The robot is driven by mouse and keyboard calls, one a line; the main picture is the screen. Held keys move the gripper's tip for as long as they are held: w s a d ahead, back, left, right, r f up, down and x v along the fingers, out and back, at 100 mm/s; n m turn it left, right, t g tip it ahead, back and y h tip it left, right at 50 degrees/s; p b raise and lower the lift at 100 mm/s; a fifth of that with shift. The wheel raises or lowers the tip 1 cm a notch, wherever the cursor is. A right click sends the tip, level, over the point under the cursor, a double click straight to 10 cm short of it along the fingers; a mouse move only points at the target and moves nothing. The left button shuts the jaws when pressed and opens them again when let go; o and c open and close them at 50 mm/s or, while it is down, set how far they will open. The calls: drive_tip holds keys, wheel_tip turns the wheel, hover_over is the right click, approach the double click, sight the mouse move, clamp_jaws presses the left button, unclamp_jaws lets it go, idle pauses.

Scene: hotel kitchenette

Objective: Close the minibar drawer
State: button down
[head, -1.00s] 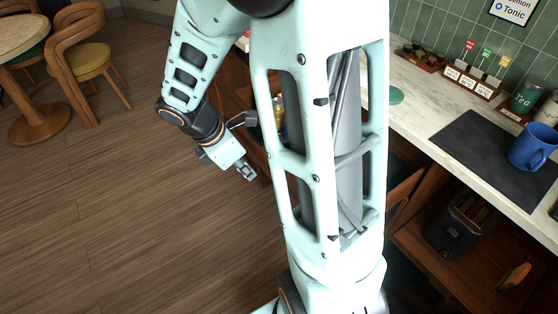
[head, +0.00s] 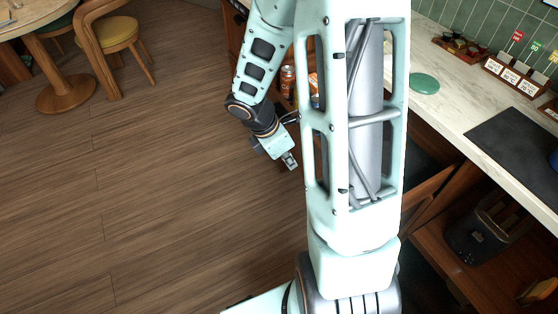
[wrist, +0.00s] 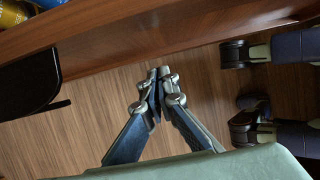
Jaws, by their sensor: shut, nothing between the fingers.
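The minibar drawer shows in the wrist view as a reddish-brown wooden panel (wrist: 190,38) across the top, with parts of cans (wrist: 12,14) behind it at the top left. It stands open. A black handle-like piece (wrist: 28,82) is at the left, below the panel. In the head view a can (head: 288,78) shows in the drawer area, but my arm hides most of the drawer. My gripper (wrist: 160,73) is shut and empty, its fingertips pointing toward the panel and apart from it in the picture. In the head view my gripper (head: 291,163) hangs low over the floor, outside the drawer.
A marble counter (head: 450,108) runs along the right, with a green disc (head: 424,83) and a dark mat (head: 515,150). A toaster (head: 480,225) sits on a shelf below. Wood floor (head: 150,190) is clear at left; a chair (head: 112,45) and round table stand beyond.

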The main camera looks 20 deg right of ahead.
drive_tip(key=shift+d, duration=0.9)
drive_tip(key=shift+w+d+r, duration=0.1)
drive_tip(key=shift+d, duration=0.4)
drive_tip(key=d+p, duration=0.4)
drive_tip(key=d, duration=0.6)
drive_tip(key=w+d+p, duration=0.1)
drive_tip(key=d+p, duration=0.4)
drive_tip(key=d, duration=0.5)
drive_tip(key=w+d+p, duration=0.1)
drive_tip(key=d+p, duration=0.4)
drive_tip(key=d, duration=0.5)
drive_tip(key=shift+w+d, duration=0.15)
drive_tip(key=shift+d, duration=0.4)
drive_tip(key=shift+d+r, duration=0.15)
drive_tip(key=shift+w, duration=0.1)
